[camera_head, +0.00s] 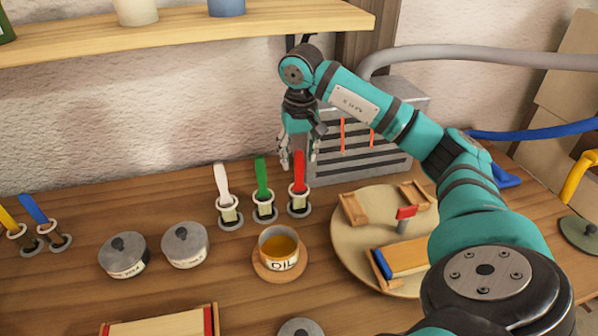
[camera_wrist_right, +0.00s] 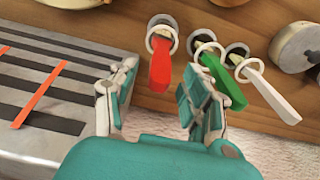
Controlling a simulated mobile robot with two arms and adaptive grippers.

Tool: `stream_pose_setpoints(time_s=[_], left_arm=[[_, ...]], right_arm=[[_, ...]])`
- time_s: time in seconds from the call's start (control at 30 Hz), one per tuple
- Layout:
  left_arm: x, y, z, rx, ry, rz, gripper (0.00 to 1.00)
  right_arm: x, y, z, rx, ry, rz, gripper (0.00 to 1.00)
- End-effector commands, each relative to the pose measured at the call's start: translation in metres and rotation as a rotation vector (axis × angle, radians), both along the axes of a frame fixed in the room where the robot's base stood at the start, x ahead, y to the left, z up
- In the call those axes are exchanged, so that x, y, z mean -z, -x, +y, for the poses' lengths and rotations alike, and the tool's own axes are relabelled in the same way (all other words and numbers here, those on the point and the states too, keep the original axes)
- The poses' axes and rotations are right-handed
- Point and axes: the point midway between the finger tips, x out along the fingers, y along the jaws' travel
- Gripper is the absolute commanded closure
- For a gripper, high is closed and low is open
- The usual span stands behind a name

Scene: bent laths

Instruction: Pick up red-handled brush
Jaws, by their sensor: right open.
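The red-handled brush (camera_head: 299,173) stands upright in a small round holder (camera_head: 299,207) on the wooden table, at the right end of a row with the green-handled brush (camera_head: 262,178) and the white-handled brush (camera_head: 223,186). My right gripper (camera_head: 298,160) is at the back of the table, close to the red handle. In the right wrist view the open right gripper (camera_wrist_right: 152,98) has the red-handled brush (camera_wrist_right: 161,62) between and beyond its fingers, with no clear contact. The green handle (camera_wrist_right: 221,80) is just beside one finger. My left gripper is not in view.
A grey slatted metal box (camera_head: 360,145) stands right behind the gripper. An oil cup (camera_head: 278,250), lidded pots (camera_head: 185,245) and a round board (camera_head: 350,245) with wooden pieces lie nearer. A shelf (camera_head: 200,30) runs above on the wall.

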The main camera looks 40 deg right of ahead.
Motion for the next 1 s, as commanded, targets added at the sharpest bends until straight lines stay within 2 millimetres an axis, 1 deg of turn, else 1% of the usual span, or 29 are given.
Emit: stream_pose_setpoints(time_s=[0.03, 0.1, 0.23, 0.33, 0.5, 0.53, 0.8, 0.9, 1.0], left_arm=[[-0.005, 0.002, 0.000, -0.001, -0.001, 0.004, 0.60], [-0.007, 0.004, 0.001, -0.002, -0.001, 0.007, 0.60], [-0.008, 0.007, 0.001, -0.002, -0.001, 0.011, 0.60], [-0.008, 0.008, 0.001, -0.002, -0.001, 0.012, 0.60], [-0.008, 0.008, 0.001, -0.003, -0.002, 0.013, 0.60], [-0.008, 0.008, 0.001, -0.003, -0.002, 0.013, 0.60], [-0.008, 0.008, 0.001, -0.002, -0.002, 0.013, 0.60], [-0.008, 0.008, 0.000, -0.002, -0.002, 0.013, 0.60], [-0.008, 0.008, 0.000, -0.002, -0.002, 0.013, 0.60]], right_arm=[[0.008, 0.002, -0.001, 0.000, 0.001, 0.007, 0.52], [0.018, 0.002, -0.002, 0.000, 0.001, 0.006, 0.52], [0.033, 0.000, -0.002, 0.000, 0.001, 0.003, 0.52], [0.038, -0.001, -0.003, 0.000, 0.001, 0.002, 0.52], [0.038, -0.001, -0.003, 0.000, 0.001, 0.000, 0.52], [0.038, -0.001, -0.003, 0.000, 0.001, 0.000, 0.53], [0.038, -0.001, -0.002, 0.000, 0.000, 0.001, 0.89], [0.038, -0.001, -0.002, 0.000, 0.000, 0.001, 1.00], [0.037, -0.001, -0.002, 0.000, 0.001, 0.000, 1.00]])
